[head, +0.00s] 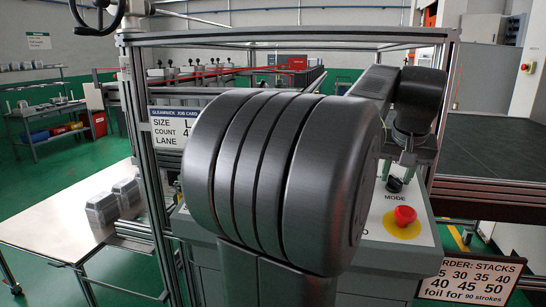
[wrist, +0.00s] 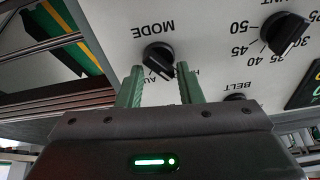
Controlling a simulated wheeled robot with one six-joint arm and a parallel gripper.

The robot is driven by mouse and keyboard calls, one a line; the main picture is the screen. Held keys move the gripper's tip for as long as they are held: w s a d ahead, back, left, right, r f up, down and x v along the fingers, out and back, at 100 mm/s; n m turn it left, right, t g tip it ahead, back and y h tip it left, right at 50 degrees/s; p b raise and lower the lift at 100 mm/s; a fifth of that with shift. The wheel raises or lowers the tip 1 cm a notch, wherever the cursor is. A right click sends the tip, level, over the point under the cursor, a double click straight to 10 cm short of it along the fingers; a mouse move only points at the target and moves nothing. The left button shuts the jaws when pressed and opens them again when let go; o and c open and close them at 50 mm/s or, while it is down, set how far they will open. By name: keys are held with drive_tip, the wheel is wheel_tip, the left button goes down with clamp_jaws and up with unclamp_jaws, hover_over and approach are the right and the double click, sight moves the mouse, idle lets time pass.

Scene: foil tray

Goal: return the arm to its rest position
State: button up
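My arm's large dark link fills the middle of the head view and hides much of the control panel. My gripper (head: 406,160) points down over the panel, just above the black MODE knob (head: 394,185). In the wrist view, the two green fingers of my gripper (wrist: 158,70) are apart, with nothing held between them. The MODE knob (wrist: 160,58) shows beyond the gap between the fingertips. The fingers look clear of it, but the exact distance is hard to tell. Part of the label under the knob is hidden by the fingers.
A red emergency button (head: 405,215) on a yellow disc sits near the gripper. The wrist view shows another knob (wrist: 286,33) with numbers and a partly hidden BELT knob (wrist: 235,98). A metal frame post (head: 146,140) and job card (head: 172,126) stand left of my arm.

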drive_tip(key=m+b, duration=0.3)
drive_tip(key=m, duration=0.3)
drive_tip(key=shift+f+h, duration=0.15)
drive_tip(key=shift+h, duration=0.25)
drive_tip(key=v, duration=0.5)
drive_tip(key=shift+d+r, duration=0.1)
drive_tip(key=shift+r, duration=0.1)
